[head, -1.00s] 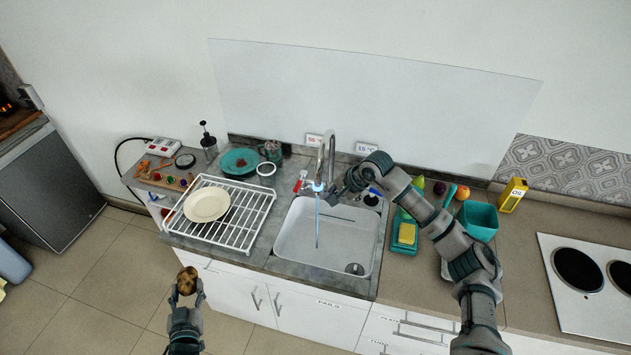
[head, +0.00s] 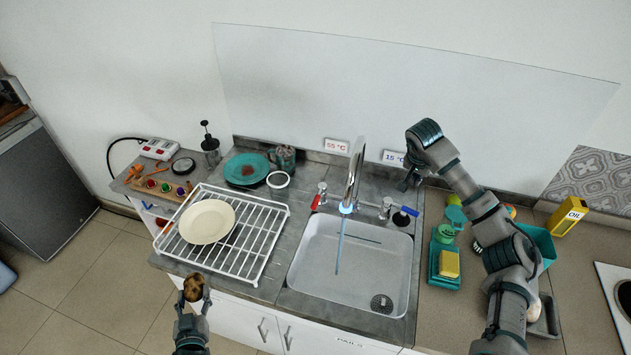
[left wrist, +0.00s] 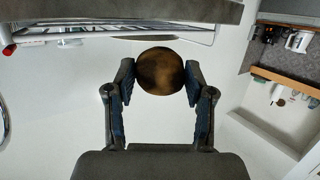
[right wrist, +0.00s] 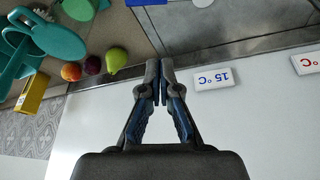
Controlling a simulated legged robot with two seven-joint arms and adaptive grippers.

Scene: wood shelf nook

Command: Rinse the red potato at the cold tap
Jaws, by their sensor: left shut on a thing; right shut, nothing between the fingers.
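My left gripper (head: 193,303) is shut on a brown, roundish potato (head: 194,287), held in front of the counter below the dish rack; the left wrist view also shows the potato (left wrist: 160,71) between the fingers. The curved tap (head: 354,175) stands behind the white sink (head: 300,262), and a bluish stream of water (head: 339,247) runs into the basin. A red handle (head: 319,197) is left of the spout and a blue handle (head: 407,211) right of it. My right gripper (head: 406,186) is shut and empty behind the blue handle, near the 15 °C label (right wrist: 213,78).
A white dish rack (head: 262,232) with a cream plate (head: 207,222) stands left of the sink. A teal plate (head: 246,168) and a mug (head: 283,158) sit behind it. A yellow sponge (head: 449,264), a teal container (head: 540,243) and a yellow oil box (head: 567,216) are right of the sink.

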